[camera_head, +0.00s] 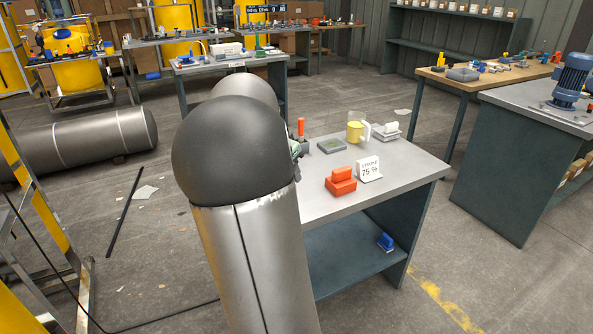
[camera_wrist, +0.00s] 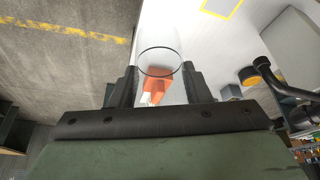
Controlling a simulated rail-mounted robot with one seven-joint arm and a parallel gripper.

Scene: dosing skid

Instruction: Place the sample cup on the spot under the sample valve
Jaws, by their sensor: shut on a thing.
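In the wrist view my gripper (camera_wrist: 158,84) is shut on the sample cup (camera_wrist: 160,62), a clear vessel with a dark round rim between the two black fingers. An orange thing (camera_wrist: 155,92) shows through and below it. A yellow square outline (camera_wrist: 222,5) is marked on the pale surface at the top edge, apart from the cup. A curved black pipe (camera_wrist: 283,85) comes in from the right; I cannot tell if it belongs to the sample valve. In the head view my arm hides the gripper and part of the table.
The grey table (camera_head: 400,170) bears an orange block (camera_head: 341,183), a "75 %" sign (camera_head: 369,169), a yellow mug-like thing (camera_head: 355,131) and a grey tray (camera_head: 331,146). A blue item (camera_head: 385,242) lies on its lower shelf. A bench with a blue motor (camera_head: 571,78) stands at the right.

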